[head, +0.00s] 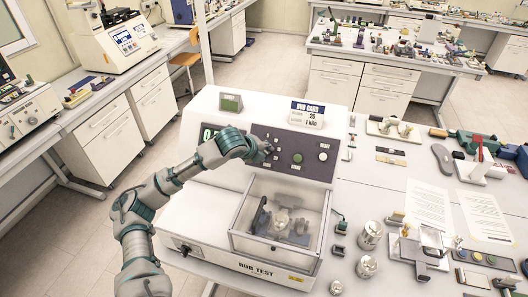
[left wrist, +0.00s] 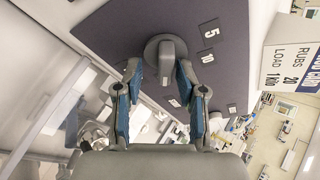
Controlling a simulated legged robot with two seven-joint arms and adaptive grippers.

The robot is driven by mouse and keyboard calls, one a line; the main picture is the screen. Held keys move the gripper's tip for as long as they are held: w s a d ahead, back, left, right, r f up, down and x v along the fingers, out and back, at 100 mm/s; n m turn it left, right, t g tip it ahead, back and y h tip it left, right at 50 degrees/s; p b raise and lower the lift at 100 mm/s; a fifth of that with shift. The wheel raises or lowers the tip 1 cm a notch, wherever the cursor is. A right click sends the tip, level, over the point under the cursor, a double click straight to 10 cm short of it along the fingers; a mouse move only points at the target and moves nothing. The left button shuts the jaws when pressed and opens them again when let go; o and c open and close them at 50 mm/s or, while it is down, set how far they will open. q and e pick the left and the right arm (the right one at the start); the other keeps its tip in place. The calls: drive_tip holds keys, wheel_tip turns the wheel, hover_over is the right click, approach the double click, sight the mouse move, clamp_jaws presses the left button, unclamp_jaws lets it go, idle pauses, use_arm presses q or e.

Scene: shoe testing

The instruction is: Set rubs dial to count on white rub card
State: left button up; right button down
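The white rub card (head: 307,115) stands on top of the rub test machine (head: 216,222) and reads rubs 20, load 1 kilo. It also shows at the right of the left wrist view (left wrist: 291,68). The round grey rubs dial (left wrist: 166,60) with its raised grip bar sits on the dark panel (head: 302,150), beside labels 5 and 10. My left gripper (left wrist: 159,68) is at the dial, its fingers open on either side of the grip bar. In the head view my left gripper (head: 262,150) hides the dial. My right gripper is not in view.
A green button (head: 297,157) and a white knob (head: 323,156) are right of the dial. A clear-sided box (head: 281,222) sits below the panel. Metal cans (head: 370,236), papers (head: 420,206) and tools cover the table to the right.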

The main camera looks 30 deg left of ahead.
use_arm(q)
drive_tip(key=shift+r, duration=0.1)
drive_tip(key=shift+a+r, duration=0.1)
drive_tip(key=shift+r, duration=0.1)
drive_tip(key=v, duration=1.1)
drive_tip(key=shift+s, duration=0.25)
